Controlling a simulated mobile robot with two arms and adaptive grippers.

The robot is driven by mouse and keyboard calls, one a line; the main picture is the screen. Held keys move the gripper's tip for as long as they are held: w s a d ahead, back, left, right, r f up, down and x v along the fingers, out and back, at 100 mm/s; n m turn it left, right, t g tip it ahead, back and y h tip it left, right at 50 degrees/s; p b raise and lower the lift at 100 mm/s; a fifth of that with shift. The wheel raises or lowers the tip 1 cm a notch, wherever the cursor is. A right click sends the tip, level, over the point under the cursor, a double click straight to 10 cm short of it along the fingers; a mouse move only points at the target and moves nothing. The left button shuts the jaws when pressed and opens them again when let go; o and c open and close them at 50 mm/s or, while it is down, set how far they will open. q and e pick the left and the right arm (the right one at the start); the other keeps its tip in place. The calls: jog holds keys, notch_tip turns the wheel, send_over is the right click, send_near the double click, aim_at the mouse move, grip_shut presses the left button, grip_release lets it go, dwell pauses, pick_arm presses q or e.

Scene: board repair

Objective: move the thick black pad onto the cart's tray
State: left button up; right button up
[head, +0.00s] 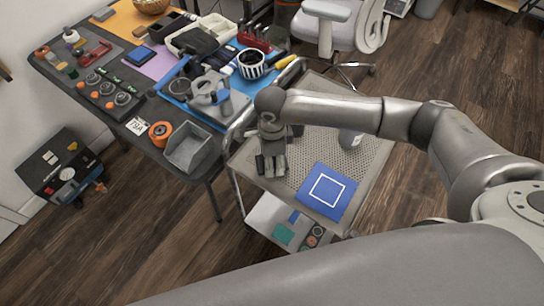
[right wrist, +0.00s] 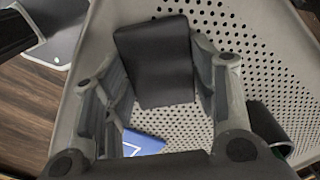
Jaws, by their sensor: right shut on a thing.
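The cart's tray (head: 368,165) is a grey perforated surface with a raised rim. My right gripper (head: 271,164) is over its left part, fingers pointing down, shut on the thick black pad (head: 262,164). In the right wrist view the pad (right wrist: 158,60) is a dark block between the two fingers of my right gripper (right wrist: 165,75), with the perforated tray (right wrist: 240,35) behind it. I cannot tell whether the pad touches the tray. In the head view the fingers hide part of it. My left gripper is not in view.
A blue mat with a white square outline (head: 341,203) lies on the tray's front. A grey cylindrical thing (head: 350,138) stands toward the back. Left of the cart, a crowded workbench holds a grey bin (head: 189,150) and an orange roll (head: 160,132).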

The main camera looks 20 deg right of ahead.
jog(key=shift+f, duration=0.15)
jog(key=o, duration=1.2)
jog(key=shift+o, duration=0.2)
jog(key=shift+r, duration=0.4)
notch_tip(320, 180, up, 12)
jog(key=b, duration=0.2)
jog(key=shift+f, duration=0.2)
